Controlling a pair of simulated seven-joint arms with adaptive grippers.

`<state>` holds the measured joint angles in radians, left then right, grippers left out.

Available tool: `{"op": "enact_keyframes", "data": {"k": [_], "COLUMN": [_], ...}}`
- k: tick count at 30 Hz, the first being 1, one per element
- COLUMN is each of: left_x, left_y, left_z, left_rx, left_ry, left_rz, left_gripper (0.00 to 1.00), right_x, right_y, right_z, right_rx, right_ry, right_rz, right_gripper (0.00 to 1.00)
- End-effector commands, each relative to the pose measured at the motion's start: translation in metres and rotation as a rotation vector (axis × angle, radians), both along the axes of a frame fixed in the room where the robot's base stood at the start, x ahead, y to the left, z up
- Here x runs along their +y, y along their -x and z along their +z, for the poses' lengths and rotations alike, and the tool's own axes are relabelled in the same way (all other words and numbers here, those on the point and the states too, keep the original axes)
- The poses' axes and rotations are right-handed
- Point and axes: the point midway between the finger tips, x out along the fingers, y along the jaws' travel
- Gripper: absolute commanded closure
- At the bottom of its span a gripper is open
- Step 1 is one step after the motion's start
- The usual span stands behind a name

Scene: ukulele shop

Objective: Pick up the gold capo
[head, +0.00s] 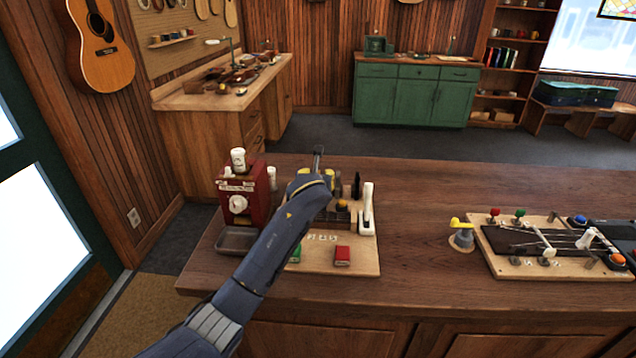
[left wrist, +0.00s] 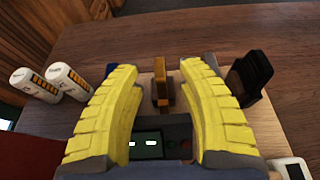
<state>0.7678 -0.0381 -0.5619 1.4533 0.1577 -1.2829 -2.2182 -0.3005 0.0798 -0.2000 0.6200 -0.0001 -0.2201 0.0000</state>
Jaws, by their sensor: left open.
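The gold capo (left wrist: 161,85) stands upright in the left wrist view, between the two yellow fingers of my left gripper (left wrist: 159,70). The fingers are open, with clear gaps on both sides of the capo. In the head view my left gripper (head: 319,184) is over the back of a light wooden board (head: 362,262), and the gold capo is hidden behind it. A black capo-like piece (head: 357,187) stands just right of the gripper; it also shows in the left wrist view (left wrist: 250,75). My right gripper is out of view.
A red machine (head: 240,207) with white bottles stands close left of the board. A white upright piece (head: 367,210) and a red block (head: 342,256) are on the board.

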Motion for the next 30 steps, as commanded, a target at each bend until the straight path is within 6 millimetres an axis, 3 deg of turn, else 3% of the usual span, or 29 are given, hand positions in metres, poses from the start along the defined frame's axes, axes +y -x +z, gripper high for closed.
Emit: {"op": "enact_keyframes", "data": {"k": [8,19,30], "left_x": [-0.002,-0.002,-0.002], "left_y": [-0.020,-0.022,-0.022], "left_z": [-0.009,-0.010,-0.010], "left_rx": [0.000,0.000,0.001], "left_ry": [-0.001,0.000,0.000], "left_rz": [0.000,-0.001,-0.001], "left_gripper": [0.61,0.61,1.00], "right_x": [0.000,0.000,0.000], "right_y": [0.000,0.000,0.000], "right_z": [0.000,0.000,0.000], "right_rx": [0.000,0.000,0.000], "right_ry": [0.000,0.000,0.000], "right_rz": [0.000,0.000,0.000], "right_gripper": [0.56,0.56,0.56]}}
